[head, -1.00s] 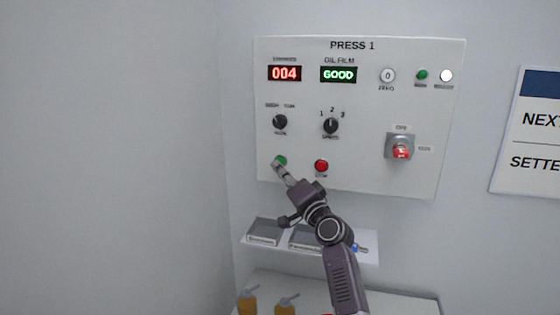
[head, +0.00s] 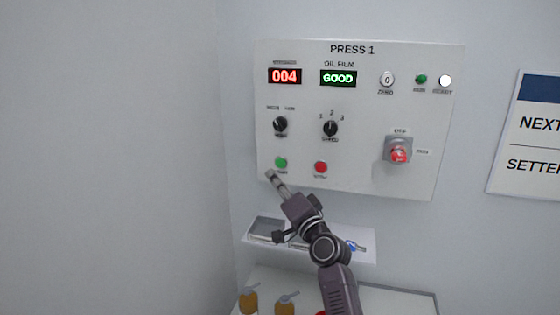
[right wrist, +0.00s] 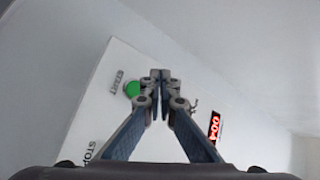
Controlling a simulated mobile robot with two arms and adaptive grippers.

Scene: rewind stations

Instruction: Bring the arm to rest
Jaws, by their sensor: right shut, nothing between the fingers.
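My right gripper (head: 271,175) is shut and empty, in front of the lower left of the PRESS 1 panel (head: 360,170), just below and left of the green start button (head: 281,162). In the right wrist view the fingers (right wrist: 160,75) are closed together, with the green button (right wrist: 132,89) beside them, apart from the tips. The red stop button (head: 320,167) is to the right of the green one. The displays read 004 (head: 284,76) and GOOD (head: 338,77). My left gripper is not in view.
Below the panel is a small white shelf (head: 368,235) with grey trays (head: 266,229) and a blue-headed item (head: 351,245). Lower, a table (head: 390,298) bears amber bottles (head: 249,300). A wall sign (head: 527,130) hangs at right. The left wall side is clear.

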